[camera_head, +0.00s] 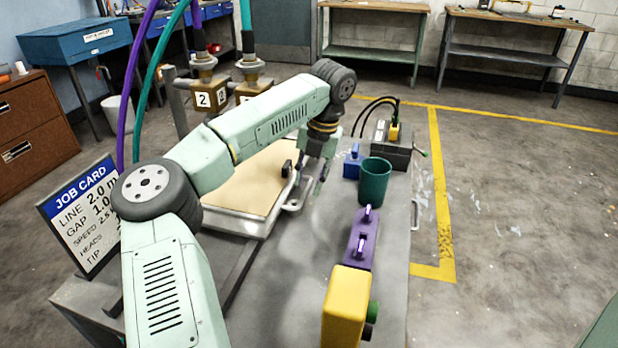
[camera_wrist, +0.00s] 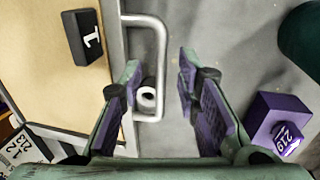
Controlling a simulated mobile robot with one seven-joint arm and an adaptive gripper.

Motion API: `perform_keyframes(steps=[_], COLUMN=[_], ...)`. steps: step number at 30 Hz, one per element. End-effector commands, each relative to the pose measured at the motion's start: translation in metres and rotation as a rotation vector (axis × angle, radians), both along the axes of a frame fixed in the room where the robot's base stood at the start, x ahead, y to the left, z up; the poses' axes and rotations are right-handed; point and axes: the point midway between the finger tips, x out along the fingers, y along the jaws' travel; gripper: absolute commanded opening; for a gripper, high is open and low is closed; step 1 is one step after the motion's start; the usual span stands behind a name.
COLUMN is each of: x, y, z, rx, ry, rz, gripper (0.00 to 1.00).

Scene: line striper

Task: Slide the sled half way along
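A flat tan board in a metal frame (camera_head: 232,222), which looks like the sled, lies on the grey bench. A bent metal handle (camera_wrist: 160,50) sticks out from its right edge; it also shows in the head view (camera_head: 293,206). My gripper (camera_wrist: 160,72) is open, with one finger on each side of the handle's long bar in the wrist view. No grip on the bar is visible. In the head view my gripper (camera_head: 318,182) hangs at the board's right edge. A black block marked 1 (camera_wrist: 88,38) sits on the board.
Right of the board stand a dark green cup (camera_head: 375,182), a purple block (camera_head: 361,240), a yellow block (camera_head: 346,305) and a small blue block (camera_head: 352,163). A job card (camera_head: 82,212) stands at left. Hoses with numbered brass blocks (camera_head: 204,95) are behind.

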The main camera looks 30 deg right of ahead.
Motion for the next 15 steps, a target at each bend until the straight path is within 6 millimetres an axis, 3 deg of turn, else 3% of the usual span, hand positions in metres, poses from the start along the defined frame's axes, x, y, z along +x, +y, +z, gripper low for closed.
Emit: perform_keyframes(steps=[11, 15], x=[0.001, 0.001], y=[0.0013, 0.0013], z=[-0.0082, -0.0081], rx=[0.0, 0.0], ry=[0.0, 0.0], rz=[0.0, 0.0], gripper=[0.3, 0.22])
